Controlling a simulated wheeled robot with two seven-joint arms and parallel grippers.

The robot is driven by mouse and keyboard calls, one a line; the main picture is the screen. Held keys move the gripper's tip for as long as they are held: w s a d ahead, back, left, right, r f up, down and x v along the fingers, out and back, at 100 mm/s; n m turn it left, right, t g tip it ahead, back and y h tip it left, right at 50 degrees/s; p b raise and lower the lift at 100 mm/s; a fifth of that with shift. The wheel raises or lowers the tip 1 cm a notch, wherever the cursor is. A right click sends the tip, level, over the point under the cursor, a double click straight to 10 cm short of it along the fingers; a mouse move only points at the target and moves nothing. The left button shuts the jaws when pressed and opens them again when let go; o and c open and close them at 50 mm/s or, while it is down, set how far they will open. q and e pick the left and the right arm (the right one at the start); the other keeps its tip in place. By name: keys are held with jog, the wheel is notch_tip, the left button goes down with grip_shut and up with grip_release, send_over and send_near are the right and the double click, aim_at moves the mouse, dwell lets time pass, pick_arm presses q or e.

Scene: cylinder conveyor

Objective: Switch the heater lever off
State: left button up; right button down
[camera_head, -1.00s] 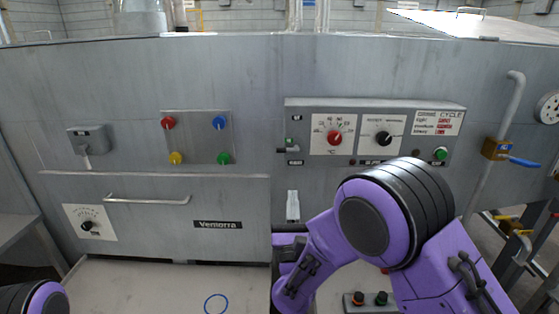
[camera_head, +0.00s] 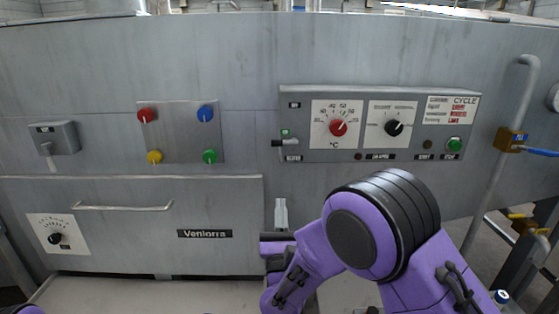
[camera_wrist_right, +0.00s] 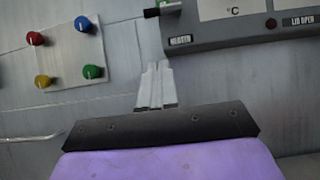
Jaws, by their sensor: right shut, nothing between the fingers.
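The heater lever (camera_head: 284,143) is a small dark handle at the left end of the grey control panel. It lies about level, its free end pointing left, with a green indicator above it and a small label below. Its end also shows at the top of the right wrist view (camera_wrist_right: 153,12). My right gripper (camera_head: 281,201) points up below the lever, shut and empty. My left gripper is out of view; only a bit of that arm shows bottom left.
The control panel (camera_head: 470,130) juts from the wall and carries a red dial (camera_head: 338,128), a black dial (camera_head: 394,127) and a green button. A plate with several coloured knobs (camera_head: 180,151) is to the left. A drawer handle (camera_head: 123,207) sticks out lower left.

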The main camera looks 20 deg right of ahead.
aim_at(283, 143)
jog(key=s+r+p+x, duration=0.1)
jog(key=p+x, duration=0.5)
jog(key=x, duration=0.6)
jog(key=shift+a+r, duration=0.15)
jog(key=shift+r, duration=0.55)
jog(key=shift+a+m+h+b, duration=0.1)
jog(key=shift+m+h+b, duration=0.25)
jog(key=shift+m, duration=0.25)
jog(key=shift+r+m+h, duration=0.1)
jog(key=shift+m+h, duration=0.15)
jog(key=shift+m, duration=0.05)
